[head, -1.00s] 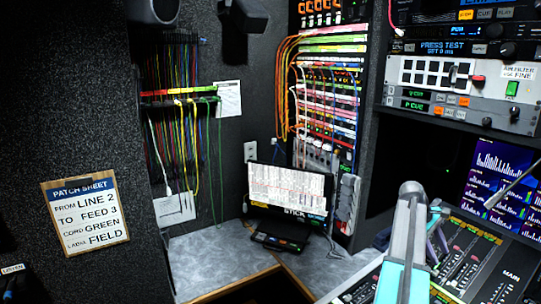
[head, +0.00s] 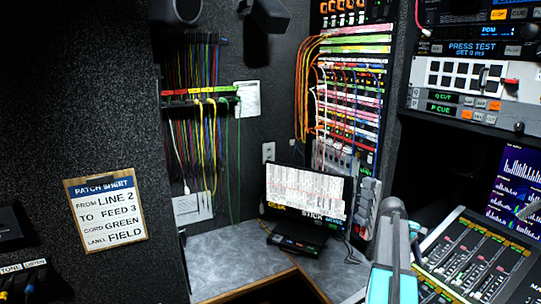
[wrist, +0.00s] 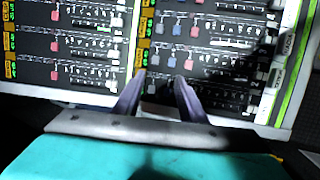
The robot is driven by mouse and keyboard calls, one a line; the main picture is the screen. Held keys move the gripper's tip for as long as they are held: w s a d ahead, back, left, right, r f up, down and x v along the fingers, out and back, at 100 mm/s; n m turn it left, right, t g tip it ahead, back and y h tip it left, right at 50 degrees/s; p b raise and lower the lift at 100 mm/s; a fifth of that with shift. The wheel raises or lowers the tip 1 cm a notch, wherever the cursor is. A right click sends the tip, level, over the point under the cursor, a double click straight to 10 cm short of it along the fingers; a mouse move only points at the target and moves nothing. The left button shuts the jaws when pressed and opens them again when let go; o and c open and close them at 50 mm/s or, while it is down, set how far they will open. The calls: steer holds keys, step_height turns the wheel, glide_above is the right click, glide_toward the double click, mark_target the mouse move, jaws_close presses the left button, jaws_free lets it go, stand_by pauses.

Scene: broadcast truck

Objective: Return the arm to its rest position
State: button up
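My arm (head: 393,260), with a grey link and a teal part, rises from the bottom edge in the head view, in front of the mixing console. My gripper (wrist: 160,76) shows in the wrist view. Its two dark fingers are apart with nothing held between them. They point at a console panel of faders and buttons (wrist: 190,28); I cannot tell how far above it they are. In the head view the fingers are not clearly seen.
The mixing console (head: 478,255) is at the lower right, close to the arm. A laptop (head: 305,196) stands on the grey corner counter (head: 235,262). A patch bay with hanging cords (head: 203,95), a patch sheet (head: 106,211) and equipment racks (head: 465,98) line the walls.

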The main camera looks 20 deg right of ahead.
steer(key=w+a+f+t, duration=0.1)
steer(key=w+a+f, duration=0.35)
steer(key=a, duration=0.45)
steer(key=w+a+f+t+y, duration=0.1)
steer(key=w+a+f, duration=0.35)
steer(key=a, duration=0.55)
steer(key=w+a+f, duration=0.4)
steer(key=w+a, duration=0.1)
steer(key=a, duration=0.4)
steer(key=s+a+f+y, duration=0.1)
steer(key=a+f, duration=0.3)
steer(key=a, duration=0.7)
steer(key=s+a+f+t+y, duration=0.1)
steer(key=s+a+f, duration=0.15)
steer(key=a, duration=0.85)
steer(key=s+a+f+y, duration=0.1)
steer(key=a+f, duration=0.4)
steer(key=a, duration=0.6)
steer(key=s+f+g+b, duration=0.3)
steer(key=s+f+g, duration=0.2)
steer(key=s+f, duration=1.6)
steer(key=s, duration=0.4)
steer(key=shift+s+d+f+g+b, duration=0.2)
steer(key=shift+s+d+g+b, duration=0.1)
steer(key=shift+d+g+b, duration=0.1)
steer(key=shift+c, duration=0.9)
